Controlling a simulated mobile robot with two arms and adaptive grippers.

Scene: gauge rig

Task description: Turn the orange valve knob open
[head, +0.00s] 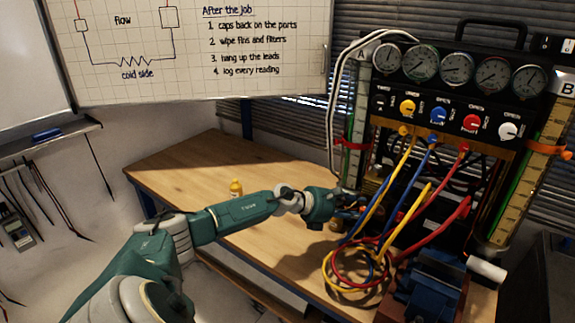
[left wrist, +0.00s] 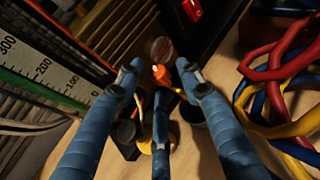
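The orange valve knob (left wrist: 160,73) shows small in the left wrist view, low at the foot of the gauge rig. My left gripper (left wrist: 157,80) has its blue fingers spread, with the knob showing between the fingertips. I cannot tell whether any finger touches it. In the head view my left gripper (head: 350,206) reaches in at the lower left of the rig, beside the hoses, and the knob cannot be made out clearly there. My right gripper is not in view.
Yellow, blue and red hoses (head: 345,268) hang from the rig and coil on the wooden table (head: 190,165). The gauge panel (head: 457,68) stands above. A vise (head: 425,290) sits at the front right.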

